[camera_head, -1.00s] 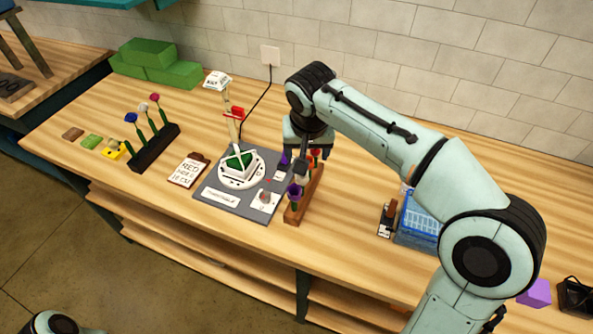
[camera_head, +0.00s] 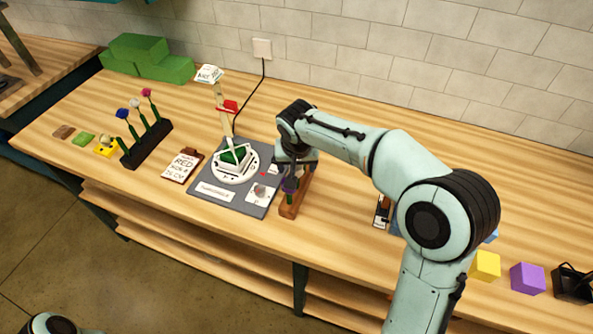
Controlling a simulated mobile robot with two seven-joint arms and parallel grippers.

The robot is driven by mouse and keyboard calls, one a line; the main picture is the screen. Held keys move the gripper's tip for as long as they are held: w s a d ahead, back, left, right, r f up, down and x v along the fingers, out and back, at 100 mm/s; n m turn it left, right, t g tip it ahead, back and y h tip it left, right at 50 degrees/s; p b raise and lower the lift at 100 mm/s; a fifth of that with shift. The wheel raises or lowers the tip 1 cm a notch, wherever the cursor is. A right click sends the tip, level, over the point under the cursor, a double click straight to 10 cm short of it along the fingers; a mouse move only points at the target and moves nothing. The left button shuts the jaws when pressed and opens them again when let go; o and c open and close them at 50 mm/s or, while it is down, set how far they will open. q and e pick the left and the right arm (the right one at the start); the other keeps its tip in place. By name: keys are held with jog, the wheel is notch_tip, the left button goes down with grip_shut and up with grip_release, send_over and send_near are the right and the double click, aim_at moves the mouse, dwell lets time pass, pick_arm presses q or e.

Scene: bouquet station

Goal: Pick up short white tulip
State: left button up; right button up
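My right gripper (camera_head: 292,165) points down over the wooden flower rack (camera_head: 292,207) right of the grey mat. Its fingers are among the flower heads, and I cannot see whether they are open or shut. A purple flower (camera_head: 290,184) shows just below the gripper. The short white tulip is not visible; the gripper covers that part of the rack. Another white flower (camera_head: 134,103) stands in the dark rack (camera_head: 146,145) on the left, between a blue flower (camera_head: 122,113) and a pink flower (camera_head: 146,92). My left gripper is not in view.
A grey mat (camera_head: 225,207) carries a round white base with a green block (camera_head: 236,155). A clipboard (camera_head: 183,165) lies to its left. Green blocks (camera_head: 150,58) are at the back left. Yellow (camera_head: 486,265) and purple (camera_head: 527,278) blocks are at the right.

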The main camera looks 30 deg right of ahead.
jog(key=c, duration=0.8)
jog(key=shift+c, duration=0.2)
